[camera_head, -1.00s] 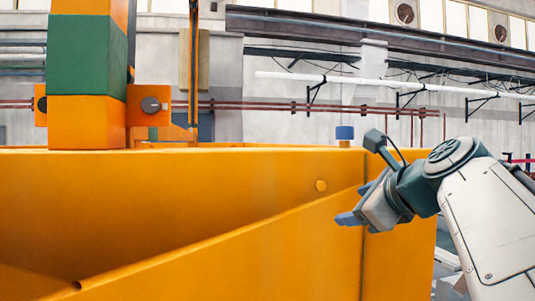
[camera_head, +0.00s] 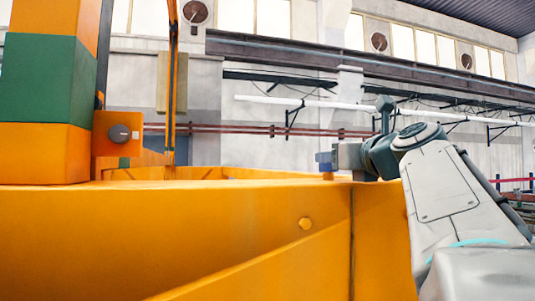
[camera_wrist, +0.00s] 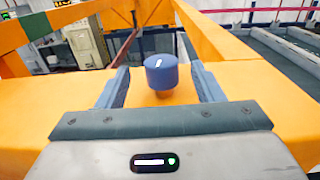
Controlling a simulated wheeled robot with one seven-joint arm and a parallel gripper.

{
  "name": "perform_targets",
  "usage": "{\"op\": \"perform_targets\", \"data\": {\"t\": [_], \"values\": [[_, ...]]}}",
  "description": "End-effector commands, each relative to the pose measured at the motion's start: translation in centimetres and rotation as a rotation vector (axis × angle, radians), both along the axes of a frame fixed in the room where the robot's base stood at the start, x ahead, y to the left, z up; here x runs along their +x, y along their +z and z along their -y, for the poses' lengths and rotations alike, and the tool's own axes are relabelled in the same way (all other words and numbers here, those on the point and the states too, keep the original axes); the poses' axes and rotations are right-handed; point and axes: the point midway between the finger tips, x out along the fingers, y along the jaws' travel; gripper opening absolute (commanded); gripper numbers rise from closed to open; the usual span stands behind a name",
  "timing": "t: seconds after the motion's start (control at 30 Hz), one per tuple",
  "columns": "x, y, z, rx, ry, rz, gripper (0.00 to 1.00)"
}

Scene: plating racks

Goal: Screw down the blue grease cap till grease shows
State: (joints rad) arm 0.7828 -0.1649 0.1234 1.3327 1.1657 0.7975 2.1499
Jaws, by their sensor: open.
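The blue grease cap (camera_wrist: 161,74) is a short upright cylinder with a white mark on its top, standing on the flat orange beam (camera_wrist: 160,101). In the wrist view it sits between the tips of my open gripper (camera_wrist: 160,88), with a gap on each side. In the head view my gripper (camera_head: 325,161) is level, just above the beam's top edge and pointing left. There the cap cannot be clearly told apart from the blue fingers. No grease can be made out.
An orange and green post (camera_head: 50,95) rises from the beam at the left. An orange bracket with a dark round knob (camera_head: 119,134) is beside it. In the wrist view orange frame members (camera_wrist: 215,40) lie beyond the cap, and grey rails (camera_wrist: 285,50) run at the right.

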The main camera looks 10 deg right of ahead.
Motion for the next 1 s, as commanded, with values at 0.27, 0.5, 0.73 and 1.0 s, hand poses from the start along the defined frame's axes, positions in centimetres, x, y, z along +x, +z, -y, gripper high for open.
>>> {"op": "perform_targets", "data": {"t": [0.27, 0.5, 0.73, 1.0], "values": [[4.3, 0.1, -0.1, 0.000, -0.002, -0.002, 0.61], [5.2, 0.0, -0.1, -0.002, -0.004, 0.000, 0.61], [5.2, 0.0, -0.1, -0.002, -0.004, 0.000, 0.50], [5.2, 0.0, 0.4, -0.002, -0.007, 0.000, 0.16]]}}
